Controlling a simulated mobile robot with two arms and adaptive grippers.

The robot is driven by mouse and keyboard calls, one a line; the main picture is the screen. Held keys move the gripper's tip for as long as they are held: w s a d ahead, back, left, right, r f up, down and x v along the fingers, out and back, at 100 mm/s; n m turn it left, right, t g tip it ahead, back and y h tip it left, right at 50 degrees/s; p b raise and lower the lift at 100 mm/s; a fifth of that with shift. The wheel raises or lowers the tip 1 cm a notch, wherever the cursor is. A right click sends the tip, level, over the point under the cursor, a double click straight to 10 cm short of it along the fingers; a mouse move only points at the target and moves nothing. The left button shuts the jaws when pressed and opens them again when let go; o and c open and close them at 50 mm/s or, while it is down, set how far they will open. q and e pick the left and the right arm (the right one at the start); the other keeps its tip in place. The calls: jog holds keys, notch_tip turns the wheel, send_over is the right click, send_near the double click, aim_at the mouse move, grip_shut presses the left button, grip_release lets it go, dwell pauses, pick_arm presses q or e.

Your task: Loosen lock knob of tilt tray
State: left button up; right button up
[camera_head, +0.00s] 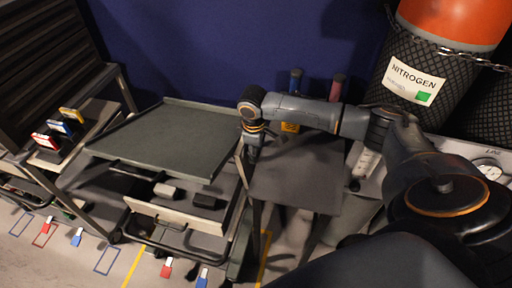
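The tilt tray (165,138) is a flat dark grey tray with a low rim, on a cart at left of centre in the head view. My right arm reaches in from the right, and its wrist bends down at the tray's right edge. My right gripper (253,151) points down beside that edge. It is small and dark here, so I cannot tell whether its fingers are open or touch anything. I cannot make out the lock knob; the gripper and wrist may cover it. My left gripper is out of view.
A dark grey side table (297,180) stands right of the tray. An open drawer (180,214) sits under the tray. An orange nitrogen cylinder (455,22) in netting stands at the back right. A rack (62,130) with coloured blocks is at left.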

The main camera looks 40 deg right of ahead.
jog(key=h+p, duration=0.1)
jog(key=t+p, duration=0.1)
jog(key=t+h+p, duration=0.1)
jog(key=p, duration=0.1)
jog(key=shift+s+a+r+h, duration=0.15)
jog(key=shift+s+a+h, duration=0.15)
jog(key=shift+a, duration=0.05)
jog(key=shift+s+a+f+t+h+p, duration=0.1)
jog(key=shift+f+t+h+p, duration=0.25)
jog(key=shift+t+h+p, duration=0.55)
jog(key=shift+s+a+f+t+h, duration=0.1)
jog(key=shift+f+t+h, duration=0.2)
jog(key=shift+t+h, duration=0.55)
jog(key=shift+t+h+b, duration=0.6)
jog(key=shift+t+h, duration=0.05)
jog(key=shift+h, duration=0.5)
jog(key=o, duration=1.2)
